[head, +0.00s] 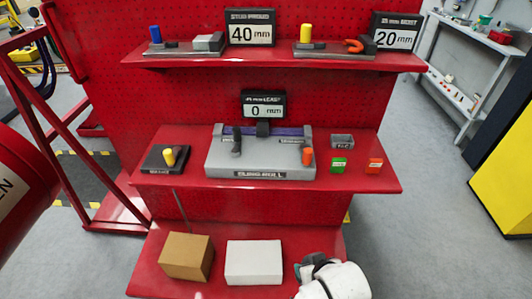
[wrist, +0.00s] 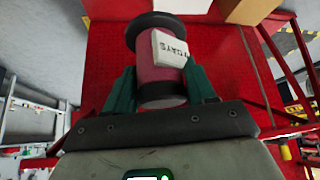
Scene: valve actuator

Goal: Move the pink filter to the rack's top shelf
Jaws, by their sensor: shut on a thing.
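The pink filter (wrist: 158,72) shows in the wrist view, a pink cylinder with a dark flanged end and a white label. My gripper (wrist: 160,88) is shut on it, with one teal finger on each side. In the head view my gripper (head: 314,266) is low at the right end of the bottom shelf, beside the white box; I cannot make out the filter there. The red rack's top shelf (head: 270,60) is well above my gripper. It holds two grey fixtures and signs reading 40 mm and 20 mm.
The bottom shelf (head: 222,228) carries a brown box (head: 186,256) and a white box (head: 254,262). The middle shelf (head: 375,182) holds a grey fixture (head: 260,155), a 0 mm sign and small coloured blocks. The top shelf's middle front is bare. A red frame stands at left.

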